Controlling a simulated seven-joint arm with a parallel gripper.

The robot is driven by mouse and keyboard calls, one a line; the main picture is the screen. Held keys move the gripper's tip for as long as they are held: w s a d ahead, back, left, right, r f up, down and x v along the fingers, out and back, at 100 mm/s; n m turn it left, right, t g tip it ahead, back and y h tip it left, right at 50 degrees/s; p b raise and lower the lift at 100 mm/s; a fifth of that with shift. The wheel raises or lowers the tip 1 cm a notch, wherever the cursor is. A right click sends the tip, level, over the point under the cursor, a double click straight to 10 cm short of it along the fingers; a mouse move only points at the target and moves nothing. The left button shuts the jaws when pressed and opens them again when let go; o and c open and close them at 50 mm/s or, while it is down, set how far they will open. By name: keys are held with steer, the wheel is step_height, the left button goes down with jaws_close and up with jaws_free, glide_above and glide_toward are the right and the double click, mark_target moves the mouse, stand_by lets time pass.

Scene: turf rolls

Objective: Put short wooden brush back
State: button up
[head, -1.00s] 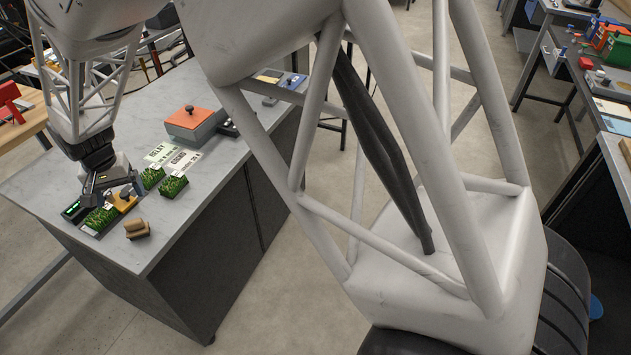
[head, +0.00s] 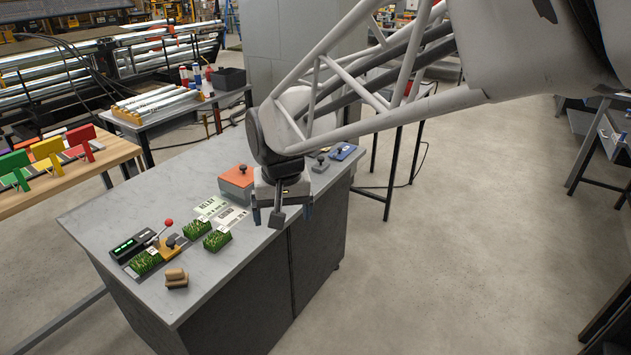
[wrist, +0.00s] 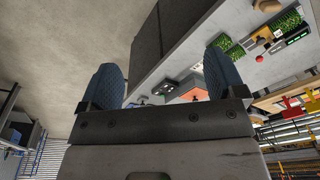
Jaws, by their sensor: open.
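A small brown wooden block, which I take for the short wooden brush (head: 176,278), lies on the grey bench top near its front corner. A brown shape at the top of the wrist view (wrist: 267,6) looks like the same block. My gripper (head: 281,212) hangs at the bench's right edge, well to the right of the block and apart from it. Its blue fingers (wrist: 163,82) are spread with nothing between them.
Turf pieces (head: 217,240) lie on the bench (head: 110,210) beside a black display box (head: 131,247) and a red-knobbed lever (head: 160,231). Printed cards (head: 231,217) and an orange-topped box (head: 236,182) lie further back. Open floor is to the right.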

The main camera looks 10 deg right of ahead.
steer(key=s+d+t, duration=0.1)
steer(key=s+d, duration=1.2)
steer(key=s, duration=0.5)
steer(key=shift+r+h, duration=0.3)
steer(key=shift+r, duration=0.15)
steer(key=shift+d, duration=0.1)
